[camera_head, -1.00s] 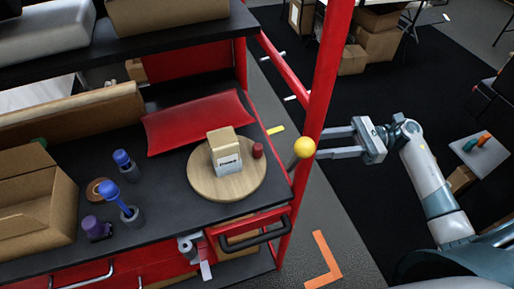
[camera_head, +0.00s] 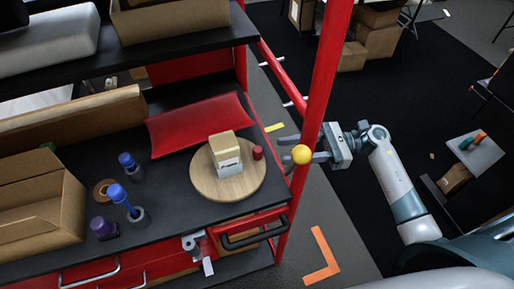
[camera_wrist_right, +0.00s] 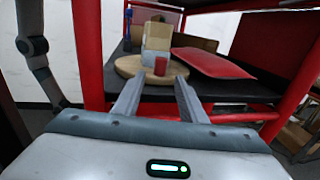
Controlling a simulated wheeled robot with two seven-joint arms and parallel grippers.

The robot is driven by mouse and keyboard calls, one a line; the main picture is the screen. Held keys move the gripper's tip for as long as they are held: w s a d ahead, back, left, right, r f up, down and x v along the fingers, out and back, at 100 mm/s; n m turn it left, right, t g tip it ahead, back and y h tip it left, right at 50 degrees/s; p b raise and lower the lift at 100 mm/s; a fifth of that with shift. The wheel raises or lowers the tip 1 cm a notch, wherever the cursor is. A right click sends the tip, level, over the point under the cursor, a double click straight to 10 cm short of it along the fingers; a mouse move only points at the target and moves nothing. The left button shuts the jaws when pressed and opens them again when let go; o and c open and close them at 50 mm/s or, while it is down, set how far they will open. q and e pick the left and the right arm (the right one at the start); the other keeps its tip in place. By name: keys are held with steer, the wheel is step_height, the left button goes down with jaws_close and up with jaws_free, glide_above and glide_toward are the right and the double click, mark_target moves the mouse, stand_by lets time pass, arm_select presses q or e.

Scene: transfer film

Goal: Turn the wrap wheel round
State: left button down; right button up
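The wrap wheel (camera_head: 207,185) is a round wooden disc lying flat on the dark bench top. A box (camera_head: 227,160) with a white label stands on it, and a small dark red knob (camera_head: 257,152) stands near its right edge. My right gripper (camera_head: 285,153) is open and empty to the right of the wheel, its fingers pointing towards the knob but apart from it. In the right wrist view, the knob (camera_wrist_right: 160,66) shows between and beyond the fingertips (camera_wrist_right: 157,95), and the wheel (camera_wrist_right: 127,66) lies behind. My left gripper is not in view.
A red pad (camera_head: 200,123) lies behind the wheel. Blue-topped tools (camera_head: 118,193) and an open carton (camera_head: 38,205) stand left. A drawer handle (camera_head: 255,236) is below.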

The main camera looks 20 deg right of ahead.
mark_target(257, 154)
steer(key=a+p, duration=0.1)
steer(key=a, duration=0.1)
steer(key=w+a+p, duration=0.1)
steer(key=a, duration=0.2)
steer(key=a+p, duration=0.1)
steer(key=a, duration=0.2)
steer(key=shift+w+r, duration=0.15)
steer(key=shift+w, duration=0.05)
steer(key=shift+w+a+p, duration=0.1)
steer(key=shift+a+p, duration=0.25)
steer(key=shift+a, duration=0.25)
steer(key=shift+c, duration=0.3)
jaws_close()
